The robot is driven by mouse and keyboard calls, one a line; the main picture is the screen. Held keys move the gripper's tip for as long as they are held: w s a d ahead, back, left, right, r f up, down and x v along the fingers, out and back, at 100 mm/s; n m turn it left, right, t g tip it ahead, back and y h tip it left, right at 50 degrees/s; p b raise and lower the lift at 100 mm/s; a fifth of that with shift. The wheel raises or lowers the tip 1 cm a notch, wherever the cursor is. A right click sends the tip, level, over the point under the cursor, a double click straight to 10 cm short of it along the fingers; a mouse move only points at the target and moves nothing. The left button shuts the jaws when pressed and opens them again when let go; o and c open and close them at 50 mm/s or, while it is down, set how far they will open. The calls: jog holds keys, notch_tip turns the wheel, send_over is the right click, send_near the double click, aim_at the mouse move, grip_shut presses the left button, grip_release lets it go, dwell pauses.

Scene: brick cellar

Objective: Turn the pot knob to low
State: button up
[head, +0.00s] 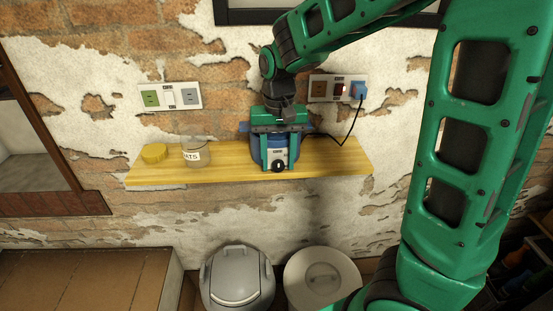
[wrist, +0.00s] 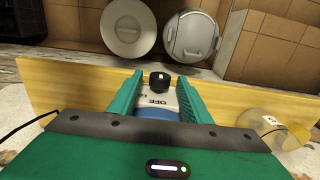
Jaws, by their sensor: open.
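The blue pot (head: 257,154) stands on the wooden shelf, largely hidden behind my gripper. Its pale front panel (head: 279,154) carries a round black knob (head: 278,166) with a small white mark. In the wrist view the knob (wrist: 160,80) lies between my finger ends, and "OFF" is readable on the panel (wrist: 158,98). Any other marking is too small or hidden, and I cannot tell which setting the mark points at. My gripper (head: 280,169) reaches down over the pot, fingers open on either side of the knob, with gaps visible.
A black cord (head: 352,132) runs from the right wall socket (head: 320,89) toward the pot. Two bins (head: 237,279) (head: 321,277) stand below.

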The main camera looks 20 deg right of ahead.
jog(key=c, duration=1)
jog(key=shift+d+y, duration=0.1)
jog(key=shift+y, duration=0.2)
jog(key=shift+c, duration=0.2)
jog(key=shift+s+d+t+y, duration=0.1)
jog(key=shift+d+t+y, duration=0.25)
jog(key=shift+y, duration=0.65)
jog(key=y, duration=0.1)
jog(key=t+y, duration=0.1)
jog(key=y, duration=0.1)
jog(key=shift+d+f, duration=0.2)
jog(key=shift+d, duration=0.1)
jog(key=y, duration=0.1)
jog(key=t+y, duration=0.1)
jog(key=y, duration=0.1)
jog(key=shift+s+d+f, duration=0.15)
jog(key=shift+d+f, duration=0.05)
jog(key=shift+f+t+y, duration=0.15)
jog(key=shift+t+y, duration=0.3)
jog(key=shift+y, duration=0.65)
jog(key=shift+s+y, duration=0.1)
jog(key=shift+y, duration=0.2)
